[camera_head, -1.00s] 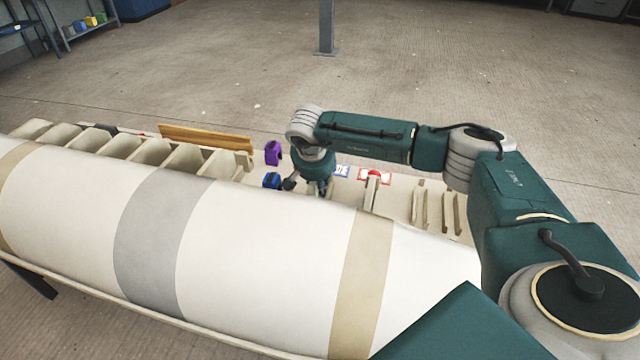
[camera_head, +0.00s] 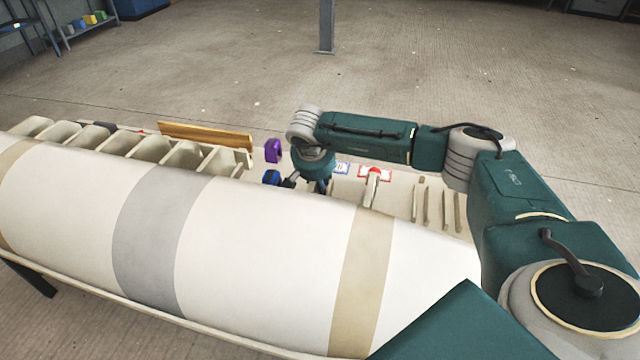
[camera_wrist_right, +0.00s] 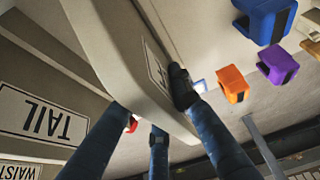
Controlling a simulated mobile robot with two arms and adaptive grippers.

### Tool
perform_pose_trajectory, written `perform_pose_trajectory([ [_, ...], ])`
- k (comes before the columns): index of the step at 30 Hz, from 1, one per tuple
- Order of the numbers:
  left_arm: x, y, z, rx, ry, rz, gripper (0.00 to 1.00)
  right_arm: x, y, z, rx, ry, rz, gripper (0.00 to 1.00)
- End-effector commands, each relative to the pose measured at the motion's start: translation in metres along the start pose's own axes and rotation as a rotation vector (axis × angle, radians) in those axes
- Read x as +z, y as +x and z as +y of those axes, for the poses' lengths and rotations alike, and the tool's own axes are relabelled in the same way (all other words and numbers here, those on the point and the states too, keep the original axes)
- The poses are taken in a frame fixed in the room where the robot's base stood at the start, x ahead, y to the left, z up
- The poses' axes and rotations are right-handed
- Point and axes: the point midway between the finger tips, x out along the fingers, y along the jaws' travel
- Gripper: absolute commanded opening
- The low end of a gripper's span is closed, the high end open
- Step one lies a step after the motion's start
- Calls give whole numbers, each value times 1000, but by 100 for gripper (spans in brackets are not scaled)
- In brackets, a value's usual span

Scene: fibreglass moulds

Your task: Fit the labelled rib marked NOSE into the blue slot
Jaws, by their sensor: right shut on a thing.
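My right gripper (camera_wrist_right: 158,108) is shut on a long beige rib (camera_wrist_right: 128,55) in the right wrist view. A framed label (camera_wrist_right: 157,68) on the rib's side is seen too edge-on to read. In the head view the right gripper (camera_head: 318,185) is low behind the white mould, its fingertips and the rib mostly hidden. A blue-bordered card (camera_head: 342,168) lies just right of it, partly covered. I cannot make out the blue slot's opening. My left gripper is not in view.
A blue clamp (camera_head: 271,178) and a purple clamp (camera_head: 273,150) stand left of the gripper. A red-bordered card (camera_head: 386,173) lies to the right. The wrist view shows an orange clamp (camera_wrist_right: 232,84) and panels labelled TAIL (camera_wrist_right: 40,115) and WAIST (camera_wrist_right: 18,172). The large mould (camera_head: 245,240) fills the foreground.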

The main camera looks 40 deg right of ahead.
Motion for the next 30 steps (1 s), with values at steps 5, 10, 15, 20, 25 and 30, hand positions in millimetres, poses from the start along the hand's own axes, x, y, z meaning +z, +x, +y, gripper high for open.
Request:
perform_pose_trajectory([
  [5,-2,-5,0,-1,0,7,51,0,1,0,-1,0,1,25],
  [10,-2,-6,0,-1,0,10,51,0,1,0,-1,0,1,41],
  [15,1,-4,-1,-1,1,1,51,1,2,0,1,0,-1,41],
  [20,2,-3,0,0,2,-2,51,0,-8,-1,-3,0,1,41],
  [25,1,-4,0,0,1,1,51,-1,-39,-1,-5,0,3,41],
  [30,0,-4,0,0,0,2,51,0,-76,-1,-4,0,3,41],
])
